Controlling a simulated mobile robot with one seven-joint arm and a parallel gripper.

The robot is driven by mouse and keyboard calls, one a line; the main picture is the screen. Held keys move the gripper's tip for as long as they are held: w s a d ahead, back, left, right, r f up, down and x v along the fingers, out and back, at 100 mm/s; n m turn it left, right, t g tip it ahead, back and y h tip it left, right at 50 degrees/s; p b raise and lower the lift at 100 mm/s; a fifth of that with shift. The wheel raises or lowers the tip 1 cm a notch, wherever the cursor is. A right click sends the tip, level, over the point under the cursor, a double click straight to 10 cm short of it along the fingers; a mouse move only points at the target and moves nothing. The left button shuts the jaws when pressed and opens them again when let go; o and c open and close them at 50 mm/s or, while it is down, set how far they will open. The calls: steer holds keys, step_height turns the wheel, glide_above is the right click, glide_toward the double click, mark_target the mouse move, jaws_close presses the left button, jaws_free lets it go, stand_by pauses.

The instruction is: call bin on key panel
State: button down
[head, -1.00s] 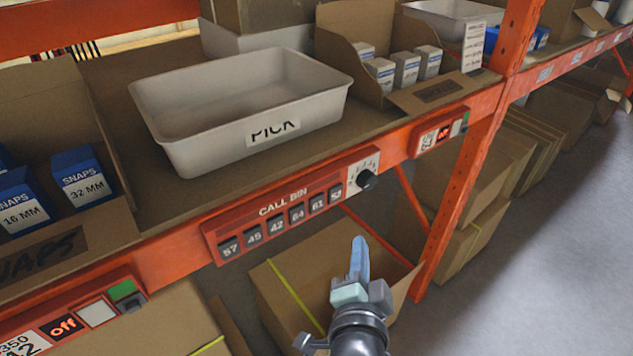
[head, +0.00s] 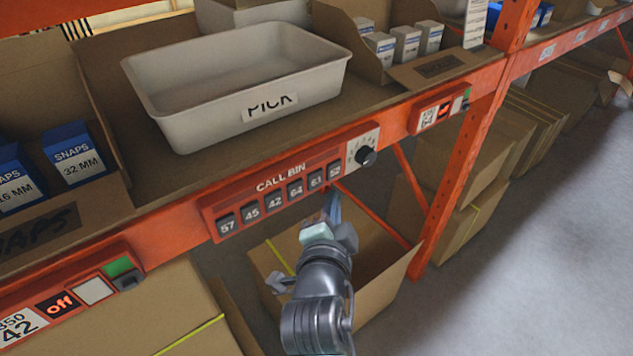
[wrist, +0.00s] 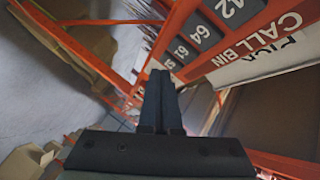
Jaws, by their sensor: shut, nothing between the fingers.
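The red CALL BIN key panel (head: 277,189) is fixed to the front of the orange shelf beam. It has a row of dark keys reading 57, 45, 42, 64, 61 and 52, with a black knob (head: 365,156) at its right end. My gripper (head: 333,195) is shut and empty, with its blue fingertips just below the right end of the key row. In the wrist view the shut fingers (wrist: 160,80) point toward the panel (wrist: 225,40), near the 61 key (wrist: 182,52). I cannot tell whether they touch the panel.
A grey PICK bin (head: 240,85) stands on the shelf above the panel. Boxes of SNAPS (head: 75,155) are at left. An open cardboard box (head: 375,285) sits below, behind my arm. An orange upright (head: 455,190) rises at right. Open floor lies at far right.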

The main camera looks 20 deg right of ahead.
mark_target(323, 181)
steer(key=shift+w+a+b, duration=0.15)
steer(key=shift+w+a, duration=0.05)
steer(key=shift+w, duration=0.3)
steer(key=shift+w+a+b, duration=0.15)
steer(key=shift+w, duration=0.35)
stand_by(1.3)
steer(key=shift+w+a+b, duration=0.15)
steer(key=shift+w+b, duration=0.2)
steer(key=shift+w, duration=0.05)
steer(key=shift+w+a+b, duration=0.2)
steer(key=shift+w+b, duration=0.1)
steer(key=shift+w, duration=0.05)
stand_by(0.7)
steer(key=shift+s+d, duration=0.3)
steer(key=shift+s, duration=0.5)
steer(key=shift+s+d+p, duration=0.2)
steer(key=shift+s+d, duration=0.1)
steer(key=shift+s, duration=0.5)
steer(key=shift+s+d+p, duration=0.15)
steer(key=shift+s+d, duration=0.15)
steer(key=shift+s, duration=0.45)
steer(key=shift+s+d+p, duration=0.2)
steer(key=shift+s+d, duration=0.1)
steer(key=shift+s, duration=0.5)
